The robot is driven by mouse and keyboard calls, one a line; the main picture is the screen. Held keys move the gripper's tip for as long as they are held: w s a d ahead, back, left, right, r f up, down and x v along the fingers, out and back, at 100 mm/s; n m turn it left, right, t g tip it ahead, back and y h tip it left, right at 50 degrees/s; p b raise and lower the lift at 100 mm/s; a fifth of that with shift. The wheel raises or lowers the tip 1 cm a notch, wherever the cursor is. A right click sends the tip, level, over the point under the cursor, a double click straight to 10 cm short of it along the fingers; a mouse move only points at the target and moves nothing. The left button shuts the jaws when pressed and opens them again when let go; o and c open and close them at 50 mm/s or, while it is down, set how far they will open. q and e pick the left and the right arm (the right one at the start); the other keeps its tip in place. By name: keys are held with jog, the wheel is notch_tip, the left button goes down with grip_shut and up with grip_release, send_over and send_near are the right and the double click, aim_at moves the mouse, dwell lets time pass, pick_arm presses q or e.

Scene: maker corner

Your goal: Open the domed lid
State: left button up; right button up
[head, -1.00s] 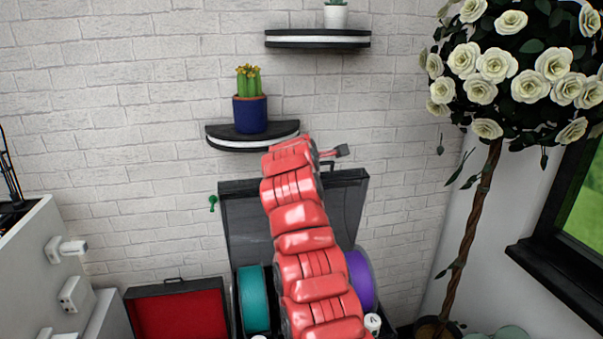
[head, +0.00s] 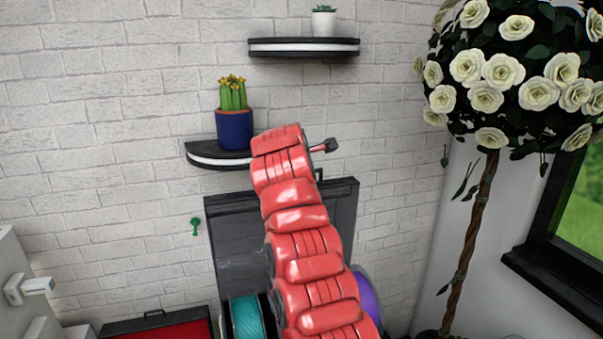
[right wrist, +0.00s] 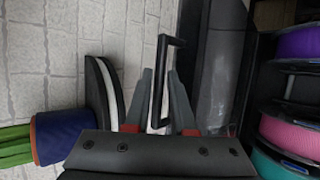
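The domed lid (head: 338,205) is a dark, see-through cover. In the head view it stands raised and upright near the brick wall, partly hidden by my red right arm. It also shows in the right wrist view (right wrist: 217,75). Its black handle (right wrist: 163,75) stands between the fingers of my right gripper (right wrist: 160,72). The fingers are apart, with gaps visible beside the handle, so they are not closed on it. In the head view the right gripper (head: 325,146) is above the lid's top edge. My left gripper is not in view.
A teal spool (head: 247,317) and a purple spool (head: 367,298) sit below the lid; a pink spool (right wrist: 290,135) shows in the wrist view. A shelf (head: 205,161) with a potted cactus (head: 234,127) is close left of the arm. A rose tree (head: 478,220) stands right.

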jog(key=shift+o, duration=0.8)
jog(key=shift+f, duration=0.15)
jog(key=shift+s, duration=0.1)
jog(key=shift+s, duration=0.15)
jog(key=b+v, duration=0.3)
jog(key=v, duration=1.4)
jog(key=shift+a+r, duration=0.15)
jog(key=shift+r, duration=0.2)
jog(key=shift+f, duration=0.1)
